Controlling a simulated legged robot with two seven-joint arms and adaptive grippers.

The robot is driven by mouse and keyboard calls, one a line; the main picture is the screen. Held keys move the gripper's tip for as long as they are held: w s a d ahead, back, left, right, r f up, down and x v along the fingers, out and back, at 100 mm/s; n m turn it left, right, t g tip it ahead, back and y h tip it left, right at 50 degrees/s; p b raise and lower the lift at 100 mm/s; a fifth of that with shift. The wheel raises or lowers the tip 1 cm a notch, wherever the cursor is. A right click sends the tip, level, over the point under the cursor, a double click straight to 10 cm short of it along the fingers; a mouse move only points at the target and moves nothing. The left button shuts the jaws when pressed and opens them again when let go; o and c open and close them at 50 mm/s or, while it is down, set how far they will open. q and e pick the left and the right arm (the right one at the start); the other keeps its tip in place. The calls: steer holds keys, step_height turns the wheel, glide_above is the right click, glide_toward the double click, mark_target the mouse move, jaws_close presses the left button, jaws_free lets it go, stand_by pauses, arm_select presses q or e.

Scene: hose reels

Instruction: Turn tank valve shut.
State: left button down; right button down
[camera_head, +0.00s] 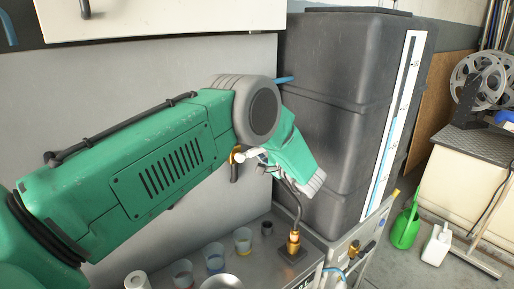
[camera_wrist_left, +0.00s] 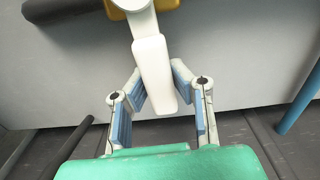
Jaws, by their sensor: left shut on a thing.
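The large dark grey tank (camera_head: 345,110) stands in the middle of the head view, with a white level strip (camera_head: 396,120) on its right edge. A white valve lever (camera_wrist_left: 153,62) hangs down between the blue-padded fingers of my left gripper (camera_wrist_left: 160,88) in the left wrist view. The fingers are closed in on its lower end. A yellow body (camera_wrist_left: 185,6) sits at the top of that view, behind the lever. In the head view my left gripper (camera_head: 262,160) is beside the tank's left side, near a brass-coloured valve part (camera_head: 236,157); my arm hides part of it. My right gripper is not in view.
A metal counter (camera_head: 262,268) below holds several small cups, one being a yellow-bottomed cup (camera_head: 243,240), and a brass-based spout (camera_head: 293,245). A green watering can (camera_head: 405,228) and a white jug (camera_head: 437,245) stand on the floor at right. A reel (camera_head: 478,75) sits on a bench.

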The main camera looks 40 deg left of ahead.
arm_select(q)
steer(key=shift+d+f+m, duration=0.35)
steer(key=shift+f+m, duration=0.05)
steer(key=shift+f, duration=0.25)
steer(key=c, duration=1.4)
jaws_free()
steer(key=shift+w+d, duration=0.1)
steer(key=shift+o, duration=0.2)
steer(key=shift+w+d+r, duration=0.1)
steer(key=shift+w, duration=0.05)
steer(key=shift+d+r, duration=0.2)
steer(key=v, duration=1.1)
steer(key=shift+d+f, duration=0.15)
steer(key=shift+f, duration=0.1)
